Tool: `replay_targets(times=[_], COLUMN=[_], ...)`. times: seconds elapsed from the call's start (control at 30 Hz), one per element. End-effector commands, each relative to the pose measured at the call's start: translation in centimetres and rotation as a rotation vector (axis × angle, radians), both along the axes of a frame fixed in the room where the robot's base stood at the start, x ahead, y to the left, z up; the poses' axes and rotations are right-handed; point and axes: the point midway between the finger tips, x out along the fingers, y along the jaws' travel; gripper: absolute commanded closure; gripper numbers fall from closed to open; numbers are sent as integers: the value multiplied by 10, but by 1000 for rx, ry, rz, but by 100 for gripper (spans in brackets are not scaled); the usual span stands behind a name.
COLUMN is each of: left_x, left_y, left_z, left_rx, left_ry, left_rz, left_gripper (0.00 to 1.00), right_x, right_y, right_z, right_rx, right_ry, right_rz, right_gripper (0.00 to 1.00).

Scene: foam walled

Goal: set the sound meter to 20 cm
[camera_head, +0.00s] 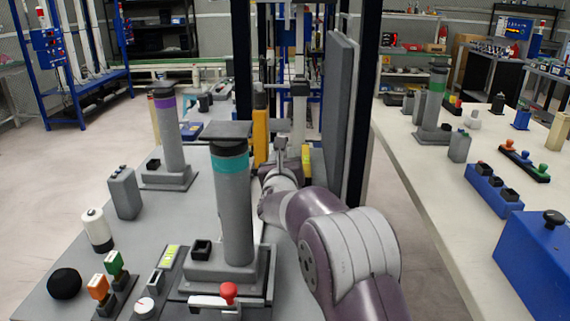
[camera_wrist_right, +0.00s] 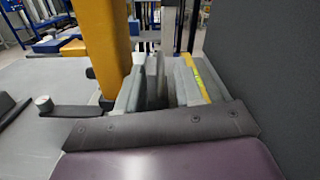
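A tall yellow upright device (camera_head: 260,132), which looks like the sound meter, stands past the near teal-banded post, beside my right gripper. It fills the upper left of the right wrist view (camera_wrist_right: 104,45). My right gripper (camera_head: 280,148) is just right of it. In the wrist view its grey fingers (camera_wrist_right: 170,85) are apart with a narrow gap, and I see nothing clearly held. A yellow strip with marks (camera_head: 306,163), perhaps the scale, lies right of the gripper; it shows beyond the fingers in the wrist view (camera_wrist_right: 198,76). No reading is legible. My left gripper is not in view.
A dark grey foam panel (camera_head: 340,115) stands close on the right of my right gripper. A teal-banded post (camera_head: 234,200) and purple-banded post (camera_head: 168,132) stand on the left grey table, with several small items in front. A white table (camera_head: 425,175) is at right.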

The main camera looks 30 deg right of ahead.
Motion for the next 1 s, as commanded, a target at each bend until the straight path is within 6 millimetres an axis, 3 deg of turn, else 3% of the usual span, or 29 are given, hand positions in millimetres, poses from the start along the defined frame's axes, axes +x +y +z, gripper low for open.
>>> replay_targets(times=[0.3, 0.63, 0.67, 0.77, 1.0], left_x=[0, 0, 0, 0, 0], left_y=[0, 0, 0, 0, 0], left_z=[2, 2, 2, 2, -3], left_rx=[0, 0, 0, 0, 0], left_ry=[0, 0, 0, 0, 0], left_rz=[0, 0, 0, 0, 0], left_gripper=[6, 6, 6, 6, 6], right_x=[49, 57, 56, 56, 55], right_y=[-31, -36, -36, -36, -35], right_z=[3, 3, 3, 3, 1], right_rx=[-1, -1, -1, -1, -1], right_ry=[-1, -1, -1, -1, -2], right_rz=[-1, -1, -1, -1, -2], right_gripper=[64, 64, 67, 100, 100])
